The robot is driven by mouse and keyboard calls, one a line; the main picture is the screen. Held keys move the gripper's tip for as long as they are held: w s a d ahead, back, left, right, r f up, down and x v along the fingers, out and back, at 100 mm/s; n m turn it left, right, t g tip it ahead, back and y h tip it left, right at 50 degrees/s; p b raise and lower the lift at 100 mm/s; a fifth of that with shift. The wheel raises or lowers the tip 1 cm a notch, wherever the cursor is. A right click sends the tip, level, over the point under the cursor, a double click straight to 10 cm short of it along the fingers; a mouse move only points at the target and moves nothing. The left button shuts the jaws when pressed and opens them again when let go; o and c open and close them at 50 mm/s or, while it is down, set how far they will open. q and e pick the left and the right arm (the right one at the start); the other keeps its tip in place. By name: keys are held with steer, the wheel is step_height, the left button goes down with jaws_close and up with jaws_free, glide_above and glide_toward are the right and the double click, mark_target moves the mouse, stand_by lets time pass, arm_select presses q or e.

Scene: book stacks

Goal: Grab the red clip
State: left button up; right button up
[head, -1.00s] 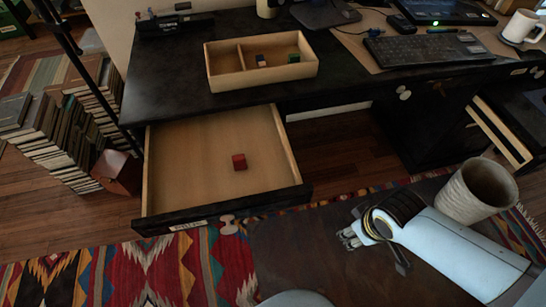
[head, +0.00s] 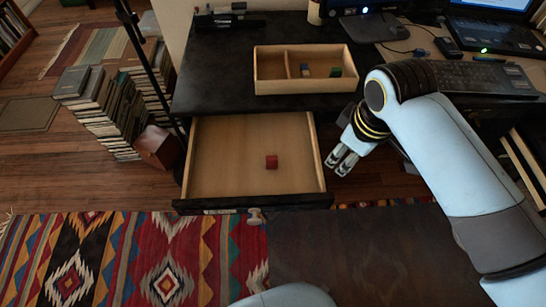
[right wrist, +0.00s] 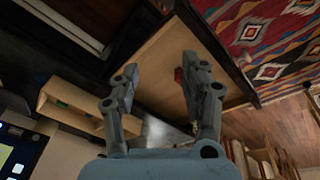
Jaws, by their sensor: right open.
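A small red block-shaped thing (head: 271,162), the only red piece I see that could be the red clip, lies in the open wooden drawer (head: 225,145), right of its middle. My right gripper (head: 340,163) is beside the drawer's right wall in the head view, to the right of the red piece and apart from it. In the right wrist view the gripper (right wrist: 160,72) has its fingers spread with nothing between them. The red piece (right wrist: 179,75) shows there, partly hidden by the right-hand finger. My left gripper is not in view.
A two-part wooden tray (head: 300,88) with small blue and green pieces stands on the black desk (head: 215,95) above the drawer. A keyboard (head: 490,77) is at the right. Book stacks (head: 105,115) stand left of the drawer. The drawer floor around the red piece is clear.

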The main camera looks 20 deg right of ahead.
steer(key=w+a+f+n+g+y, duration=0.1)
steer(key=w+a+f+n, duration=0.45)
steer(key=w, duration=0.25)
steer(key=n, duration=0.3)
glide_toward(272, 158)
steer(key=shift+d+f+g+y, duration=0.1)
steer(key=shift+d+g+y, duration=0.05)
steer(key=shift+g+y, duration=0.2)
steer(key=shift+w+f, duration=0.1)
steer(key=f+b, duration=0.3)
steer(key=b, duration=0.1)
steer(key=a+f+b, duration=0.1)
steer(key=f+b, duration=0.1)
steer(key=shift+f, duration=0.3)
steer(key=f+b, duration=0.1)
steer(key=b, duration=0.1)
steer(key=f+b, duration=0.4)
steer(key=b, duration=0.1)
steer(key=shift+w+f, duration=0.2)
steer(key=shift+w, duration=0.2)
steer(key=shift+r, duration=0.15)
steer(key=c, duration=0.8)
